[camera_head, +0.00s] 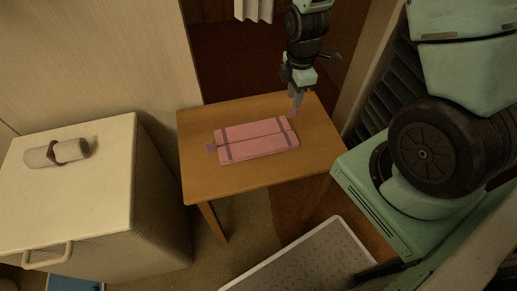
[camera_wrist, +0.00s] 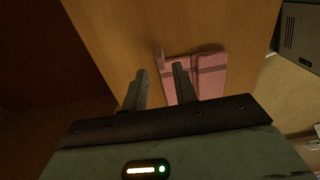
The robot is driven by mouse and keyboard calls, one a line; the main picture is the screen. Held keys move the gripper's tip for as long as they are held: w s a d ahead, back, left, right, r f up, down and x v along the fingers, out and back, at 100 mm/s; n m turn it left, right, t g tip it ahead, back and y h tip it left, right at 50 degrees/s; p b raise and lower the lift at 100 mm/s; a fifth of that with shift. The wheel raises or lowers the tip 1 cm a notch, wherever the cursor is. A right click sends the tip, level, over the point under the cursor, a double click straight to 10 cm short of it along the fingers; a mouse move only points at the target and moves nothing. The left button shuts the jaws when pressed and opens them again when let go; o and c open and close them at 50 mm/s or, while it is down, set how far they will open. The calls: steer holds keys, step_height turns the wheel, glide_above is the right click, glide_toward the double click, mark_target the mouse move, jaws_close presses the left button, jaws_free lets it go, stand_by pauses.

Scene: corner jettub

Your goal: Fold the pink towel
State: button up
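The pink towel (camera_head: 257,140) lies flat on the small wooden table as a rectangle with darker stripes near both ends. A seam or fold line runs along its length. The towel (camera_wrist: 212,72) is beside and partly behind the right finger. Whether the fingertips touch it is unclear.
The wooden table (camera_head: 195,175) has bare wood around the towel. A wicker hamper (camera_head: 100,190) stands at left with a rolled towel (camera_head: 55,153) on its lid. A pale patterned mat or tray (camera_head: 310,262) is on the floor in front. A wall panel is behind.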

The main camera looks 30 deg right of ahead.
mark_target(291, 117)
steer(key=shift+f+b, duration=2.95)
steer(key=shift+f, duration=0.35)
jaws_close()
steer(key=shift+r+p, duration=1.05)
steer(key=shift+r, duration=0.1)
